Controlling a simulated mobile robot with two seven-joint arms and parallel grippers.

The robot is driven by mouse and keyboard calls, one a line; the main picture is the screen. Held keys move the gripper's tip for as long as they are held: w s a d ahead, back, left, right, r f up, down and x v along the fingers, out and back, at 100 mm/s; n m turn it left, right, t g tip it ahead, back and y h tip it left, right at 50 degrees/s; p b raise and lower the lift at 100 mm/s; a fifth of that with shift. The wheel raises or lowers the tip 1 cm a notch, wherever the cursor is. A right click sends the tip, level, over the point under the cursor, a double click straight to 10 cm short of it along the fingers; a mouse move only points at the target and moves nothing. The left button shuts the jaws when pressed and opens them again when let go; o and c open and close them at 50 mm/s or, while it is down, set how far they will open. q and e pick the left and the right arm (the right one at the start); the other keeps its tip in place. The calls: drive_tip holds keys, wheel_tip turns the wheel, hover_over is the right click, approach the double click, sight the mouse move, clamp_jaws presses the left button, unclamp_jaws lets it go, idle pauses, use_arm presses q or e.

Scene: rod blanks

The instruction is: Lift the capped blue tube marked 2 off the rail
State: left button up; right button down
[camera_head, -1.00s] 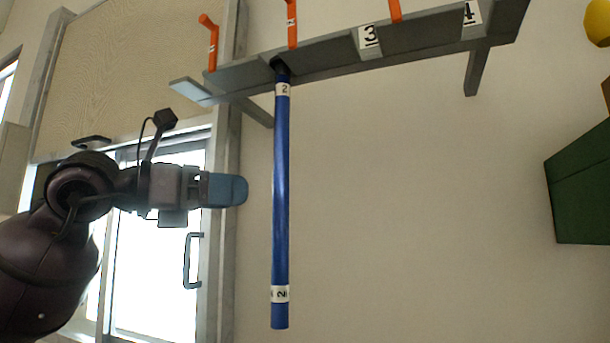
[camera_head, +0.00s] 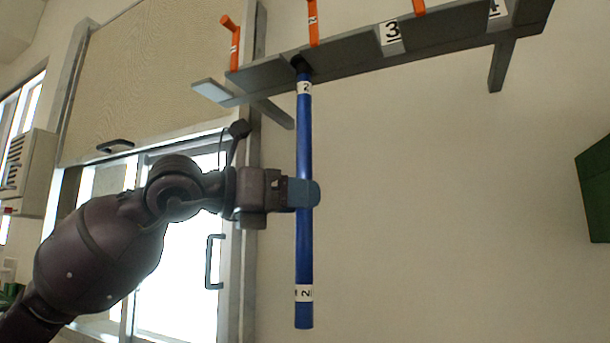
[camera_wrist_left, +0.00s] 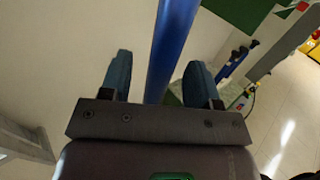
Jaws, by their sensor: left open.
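The blue tube marked 2 (camera_head: 304,140) hangs upright from the grey rail (camera_head: 355,62), with white labels near its top and bottom. In the left wrist view the tube (camera_wrist_left: 170,45) passes between the two open blue fingers (camera_wrist_left: 158,80), with gaps visible on both sides. My right gripper is not in view.
Orange hooked rods (camera_head: 313,28) stand at the rail, which carries labels 3 and 4. A glazed door (camera_head: 175,260) is behind my left arm. A green box (camera_head: 595,190) is at the right edge.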

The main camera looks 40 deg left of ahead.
sight(302, 144)
use_arm(q)
drive_tip(key=shift+b+x, duration=0.4)
drive_tip(key=shift+x, duration=1.15)
drive_tip(key=c, duration=1)
drive_tip(key=shift+s+d+r, duration=0.1)
drive_tip(key=shift+s+r, duration=0.15)
drive_tip(key=shift+r, duration=1.5)
drive_tip(key=shift+s+r, duration=0.2)
drive_tip(key=shift+r, duration=1.55)
drive_tip(key=shift+c, duration=0.2)
drive_tip(key=shift+s+d+r, duration=0.1)
drive_tip(key=shift+s+d, duration=0.05)
drive_tip(key=shift+s, duration=0.65)
drive_tip(key=shift+s+d+r, duration=0.1)
drive_tip(key=shift+s+d, duration=0.1)
drive_tip(key=shift+s, duration=0.55)
drive_tip(key=s+d, duration=0.3)
drive_tip(key=s, duration=1.2)
drive_tip(key=shift+s+d+f, duration=0.2)
drive_tip(key=shift+s+d, duration=0.1)
drive_tip(key=shift+d, duration=0.1)
